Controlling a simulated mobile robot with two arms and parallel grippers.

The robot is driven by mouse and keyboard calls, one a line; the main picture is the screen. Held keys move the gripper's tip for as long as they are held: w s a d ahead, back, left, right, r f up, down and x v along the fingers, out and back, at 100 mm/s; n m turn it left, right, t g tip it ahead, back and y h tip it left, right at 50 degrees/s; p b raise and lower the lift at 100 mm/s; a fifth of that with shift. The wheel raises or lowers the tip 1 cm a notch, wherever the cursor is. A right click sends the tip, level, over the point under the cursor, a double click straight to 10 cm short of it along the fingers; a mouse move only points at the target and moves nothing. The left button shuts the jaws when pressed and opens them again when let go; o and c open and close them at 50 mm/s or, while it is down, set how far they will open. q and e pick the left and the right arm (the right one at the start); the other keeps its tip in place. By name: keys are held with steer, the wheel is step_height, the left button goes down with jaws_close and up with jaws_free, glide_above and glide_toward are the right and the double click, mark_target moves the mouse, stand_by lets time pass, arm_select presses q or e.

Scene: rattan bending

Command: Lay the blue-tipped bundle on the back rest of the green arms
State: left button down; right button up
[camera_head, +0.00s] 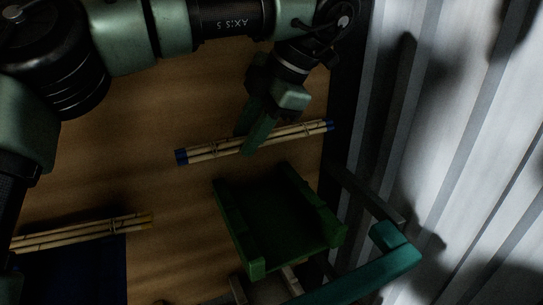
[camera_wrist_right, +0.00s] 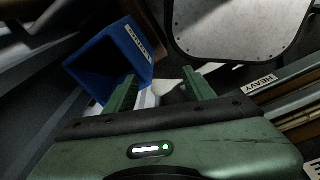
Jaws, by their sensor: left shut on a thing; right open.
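The blue-tipped bundle (camera_head: 215,149) is several pale canes tied together, with a blue cap at each end. It shows in the head view, slightly tilted, its right end higher in the picture. The green arms (camera_head: 236,229), a dark green holder with two raised sides, lie just below the bundle in the picture. A gap shows between them; the bundle's height is unclear. My right gripper (camera_wrist_right: 160,90) is open and empty in the right wrist view.
A yellow-tipped bundle (camera_head: 80,232) lies at the lower left by a dark blue surface (camera_head: 75,275). A corrugated wall (camera_head: 460,130) stands at the right. In the right wrist view, a blue bin (camera_wrist_right: 92,67) and a shelf label reading HEAVY (camera_wrist_right: 258,85) are near the right gripper.

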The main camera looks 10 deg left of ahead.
arm_select(q)
steer(key=shift+w, duration=0.15)
steer(key=f+p, duration=0.1)
steer(key=f, duration=0.2)
steer(key=f+p, duration=0.1)
steer(key=f, duration=0.2)
steer(key=f+p, duration=0.1)
steer(key=f, duration=0.2)
steer(key=shift+s, duration=0.3)
steer(key=shift+s+f, duration=0.1)
steer(key=shift+f, duration=0.1)
arm_select(e)
steer(key=s+r, duration=0.2)
steer(key=r, duration=0.1)
steer(key=shift+s+a, duration=0.15)
steer(key=shift+a, duration=0.05)
arm_select(q)
steer(key=c, duration=1.1)
jaws_free()
arm_select(e)
steer(key=shift+s+d+f, duration=0.1)
steer(key=shift+s, duration=0.15)
arm_select(q)
steer(key=shift+r, duration=0.1)
arm_select(e)
steer(key=shift+d, duration=0.1)
